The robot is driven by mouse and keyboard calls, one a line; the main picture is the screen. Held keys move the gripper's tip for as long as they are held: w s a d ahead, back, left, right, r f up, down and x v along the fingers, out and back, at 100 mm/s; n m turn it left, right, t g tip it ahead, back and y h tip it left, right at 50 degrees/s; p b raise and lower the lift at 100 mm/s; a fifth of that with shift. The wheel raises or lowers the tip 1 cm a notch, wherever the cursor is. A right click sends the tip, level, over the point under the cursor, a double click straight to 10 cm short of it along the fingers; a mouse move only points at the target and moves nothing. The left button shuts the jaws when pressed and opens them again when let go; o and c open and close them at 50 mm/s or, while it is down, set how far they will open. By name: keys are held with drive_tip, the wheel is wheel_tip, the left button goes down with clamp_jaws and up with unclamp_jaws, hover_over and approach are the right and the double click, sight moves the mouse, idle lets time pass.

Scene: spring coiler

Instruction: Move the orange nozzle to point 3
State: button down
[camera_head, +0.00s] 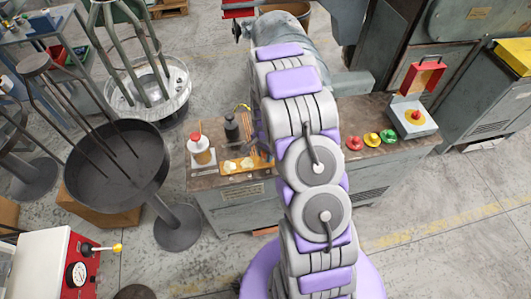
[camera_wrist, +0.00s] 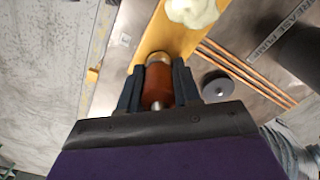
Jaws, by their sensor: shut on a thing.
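In the wrist view my gripper (camera_wrist: 158,72) is shut on the orange nozzle (camera_wrist: 157,87). The nozzle sits between the two dark fingers, with a brass-coloured end (camera_wrist: 158,58) away from the palm and a small metal stub towards it. The brass end overlaps a yellow-brown board (camera_wrist: 168,38) in the picture; I cannot tell whether they touch. In the head view my arm covers most of the gripper, and the nozzle cannot be made out. No mark reading point 3 can be made out.
In the head view a red-capped bottle (camera_head: 201,150) and a dark container (camera_head: 232,128) stand on the bench near the board (camera_head: 240,165). Thin copper rods (camera_wrist: 245,70) and a dark disc (camera_wrist: 217,86) lie beside the board.

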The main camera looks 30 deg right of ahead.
drive_tip(key=shift+f, duration=0.1)
drive_tip(key=c, duration=0.7)
unclamp_jaws()
wheel_tip(320, 180, up, 30)
drive_tip(key=p, duration=0.7)
idle(0.4)
idle(0.6)
